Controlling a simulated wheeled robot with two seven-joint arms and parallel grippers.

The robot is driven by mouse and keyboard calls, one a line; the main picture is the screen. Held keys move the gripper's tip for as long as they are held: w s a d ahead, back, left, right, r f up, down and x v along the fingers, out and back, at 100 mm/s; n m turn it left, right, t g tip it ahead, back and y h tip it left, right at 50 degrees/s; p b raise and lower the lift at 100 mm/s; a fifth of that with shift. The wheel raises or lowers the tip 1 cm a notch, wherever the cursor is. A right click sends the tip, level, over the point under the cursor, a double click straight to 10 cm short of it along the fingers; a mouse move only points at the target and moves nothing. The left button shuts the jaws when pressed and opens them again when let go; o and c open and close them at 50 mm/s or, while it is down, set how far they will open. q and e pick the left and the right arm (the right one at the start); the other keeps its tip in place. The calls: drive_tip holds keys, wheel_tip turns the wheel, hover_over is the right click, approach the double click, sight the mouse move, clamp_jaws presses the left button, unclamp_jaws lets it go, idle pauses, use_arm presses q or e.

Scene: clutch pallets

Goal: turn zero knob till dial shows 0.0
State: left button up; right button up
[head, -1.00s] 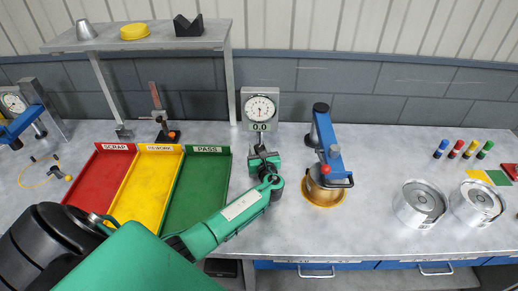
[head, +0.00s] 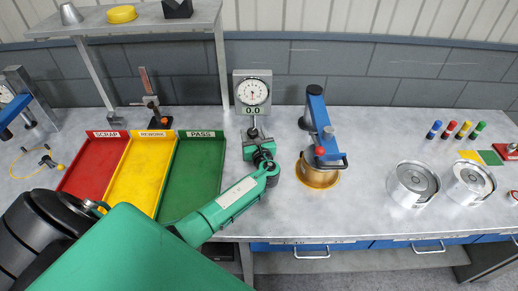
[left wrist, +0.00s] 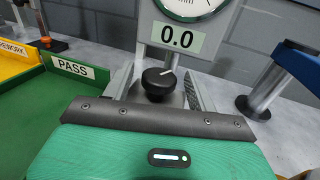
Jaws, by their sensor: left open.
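The dial gauge (head: 252,92) stands upright against the back of the bench. Its display reads 0.0, and the display also shows clearly in the left wrist view (left wrist: 178,38). The black zero knob (left wrist: 159,83) with a pale pointer line sits below the display. My left gripper (head: 255,134) reaches to the gauge's foot. In the left wrist view its two fingers (left wrist: 160,88) stand apart, one on each side of the knob. Whether they touch the knob I cannot tell. The knob is hard to make out in the head view. My right gripper is not in view.
A blue lever fixture on a brass-coloured base (head: 317,178) stands close on the right. Metal cylinders (head: 413,182) are farther right. The bench between the fixture and the cylinders is clear.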

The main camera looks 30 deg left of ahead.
use_arm(q)
drive_tip(key=b+v, duration=0.3)
drive_tip(key=v, duration=0.9)
drive_tip(key=shift+s, duration=0.25)
drive_tip(key=shift+d, duration=0.1)
